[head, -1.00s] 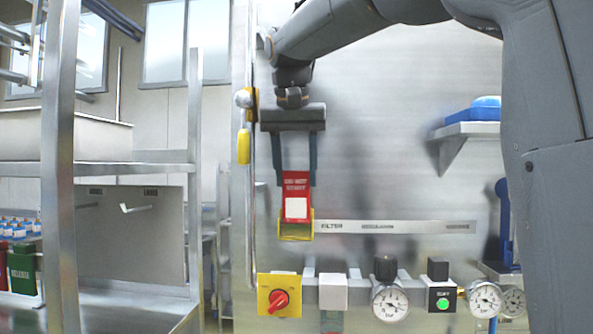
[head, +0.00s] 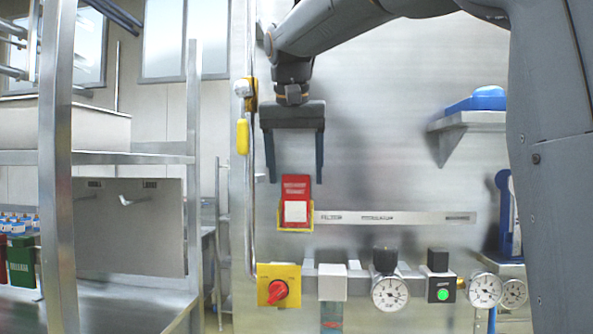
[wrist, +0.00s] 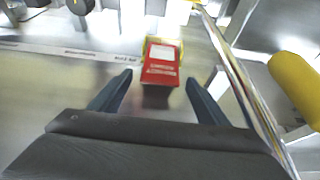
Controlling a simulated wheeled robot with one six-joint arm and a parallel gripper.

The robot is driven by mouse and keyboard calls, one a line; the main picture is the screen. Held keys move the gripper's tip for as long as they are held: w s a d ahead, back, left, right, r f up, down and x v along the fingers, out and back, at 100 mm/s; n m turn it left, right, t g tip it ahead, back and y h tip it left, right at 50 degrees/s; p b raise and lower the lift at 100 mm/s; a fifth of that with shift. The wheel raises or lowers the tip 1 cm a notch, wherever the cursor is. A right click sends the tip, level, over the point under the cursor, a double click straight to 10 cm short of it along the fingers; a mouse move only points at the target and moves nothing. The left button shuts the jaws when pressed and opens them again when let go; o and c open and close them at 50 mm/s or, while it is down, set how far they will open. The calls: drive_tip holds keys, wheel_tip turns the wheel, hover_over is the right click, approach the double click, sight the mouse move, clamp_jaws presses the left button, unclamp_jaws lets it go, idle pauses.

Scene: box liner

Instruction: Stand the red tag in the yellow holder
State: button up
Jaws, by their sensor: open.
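The red tag (head: 296,188), with a white label patch, stands upright in the yellow holder (head: 283,220) on the steel panel. In the wrist view the red tag (wrist: 160,72) shows ahead of the fingertips, with the yellow holder (wrist: 180,45) around its far end. My gripper (head: 295,178) is open and empty, pointing down just above the tag. In the wrist view my gripper's fingers (wrist: 160,78) are spread to either side of the tag, with gaps between.
A yellow plate with a red knob (head: 278,290), gauges (head: 390,293) and a green-button box (head: 441,291) line the panel's lower part. A vertical pipe with a yellow handle (head: 242,137) runs left of my gripper. A shelf (head: 470,120) with a blue item is at right.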

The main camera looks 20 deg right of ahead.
drive_tip(key=b+v, duration=0.1)
drive_tip(key=v, duration=0.6)
drive_tip(key=shift+s+r+b, duration=0.2)
drive_tip(key=shift+r+b, duration=0.15)
idle(0.5)
